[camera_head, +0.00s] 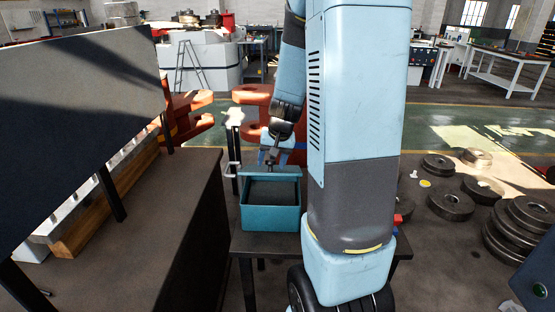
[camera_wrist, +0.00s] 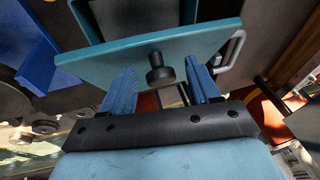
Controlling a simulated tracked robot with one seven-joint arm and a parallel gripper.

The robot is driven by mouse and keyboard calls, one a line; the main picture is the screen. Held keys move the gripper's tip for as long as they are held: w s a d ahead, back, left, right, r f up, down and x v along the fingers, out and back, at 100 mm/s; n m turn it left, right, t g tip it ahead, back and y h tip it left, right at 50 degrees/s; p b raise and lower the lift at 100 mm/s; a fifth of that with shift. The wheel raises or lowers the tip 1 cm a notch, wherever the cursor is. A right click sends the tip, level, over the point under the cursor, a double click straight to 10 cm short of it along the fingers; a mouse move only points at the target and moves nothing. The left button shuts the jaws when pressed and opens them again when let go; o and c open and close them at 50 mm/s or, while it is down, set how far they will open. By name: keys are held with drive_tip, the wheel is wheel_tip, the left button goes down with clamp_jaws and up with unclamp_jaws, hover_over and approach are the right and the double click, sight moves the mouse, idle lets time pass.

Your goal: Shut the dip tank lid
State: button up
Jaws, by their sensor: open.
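The teal dip tank (camera_head: 271,218) stands on a small dark table, with its dark inside showing from above. Its teal lid (camera_head: 270,173) is open, raised along the tank's far side. In the wrist view the lid (camera_wrist: 110,62) fills the upper middle, with a black knob (camera_wrist: 160,72) facing me. My gripper (camera_head: 270,157) is just behind and above the lid in the head view. In the wrist view its two blue fingers (camera_wrist: 162,88) are spread, one to each side of the knob, with gaps visible. The gripper holds nothing. Whether a finger touches the lid I cannot tell.
The small table (camera_head: 246,244) bears the tank close to my arm. A dark bench (camera_head: 150,230) with a large dark panel (camera_head: 80,95) stands to the left. A grey bar handle (camera_wrist: 233,52) is near the lid's right edge. Heavy discs (camera_head: 450,204) lie on the right.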

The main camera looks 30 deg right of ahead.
drive_tip(key=shift+r, duration=0.1)
drive_tip(key=a+v, duration=0.1)
drive_tip(key=v, duration=1.2)
drive_tip(key=shift+d+r, duration=0.3)
drive_tip(key=shift+d, duration=0.2)
drive_tip(key=shift+s, duration=0.1)
